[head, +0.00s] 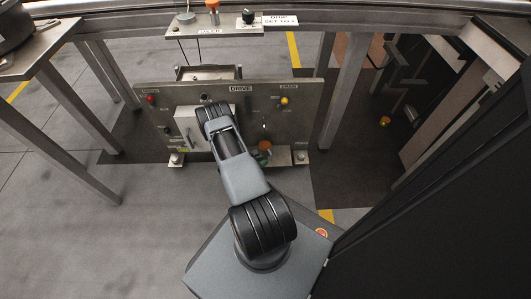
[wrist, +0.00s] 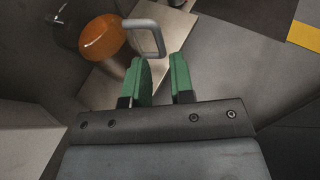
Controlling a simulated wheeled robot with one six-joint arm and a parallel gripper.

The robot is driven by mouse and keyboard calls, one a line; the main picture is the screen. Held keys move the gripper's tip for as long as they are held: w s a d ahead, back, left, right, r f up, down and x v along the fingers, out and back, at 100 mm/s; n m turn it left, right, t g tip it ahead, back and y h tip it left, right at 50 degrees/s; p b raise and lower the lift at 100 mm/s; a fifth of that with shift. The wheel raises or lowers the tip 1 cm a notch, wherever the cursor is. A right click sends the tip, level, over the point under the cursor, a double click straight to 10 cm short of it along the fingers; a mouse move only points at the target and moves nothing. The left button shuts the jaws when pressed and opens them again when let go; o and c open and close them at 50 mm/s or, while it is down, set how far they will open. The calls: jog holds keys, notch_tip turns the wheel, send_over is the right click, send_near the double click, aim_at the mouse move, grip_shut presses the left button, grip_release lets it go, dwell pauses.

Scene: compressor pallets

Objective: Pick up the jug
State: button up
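The jug shows in the wrist view as an orange lid (wrist: 103,37) on a dark body, with a grey loop handle (wrist: 160,38) on its right side. In the head view, what looks like its orange lid (head: 265,147) shows at the low ledge under the drive panel, just right of my arm; the rest is mostly hidden. My gripper (wrist: 159,62) has two green fingers parted with a clear gap and nothing between them. The fingertips are just below the handle in the wrist picture; I cannot tell whether they touch it.
The drive panel (head: 240,90) with knobs and lamps stands behind my arm. Metal frame legs (head: 345,90) flank it, and a small shelf (head: 215,30) is above. The ledge (head: 292,157) continues right of the jug. Open grey floor (head: 90,240) lies at left.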

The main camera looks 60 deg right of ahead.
aim_at(270, 159)
jog(key=b+x, duration=0.2)
jog(key=x, duration=0.3)
jog(key=shift+f+b, duration=0.2)
jog(key=shift+b, duration=0.15)
jog(key=shift+s+d+f, duration=0.1)
jog(key=shift+s+d, duration=0.1)
jog(key=shift+d, duration=0.35)
grip_shut()
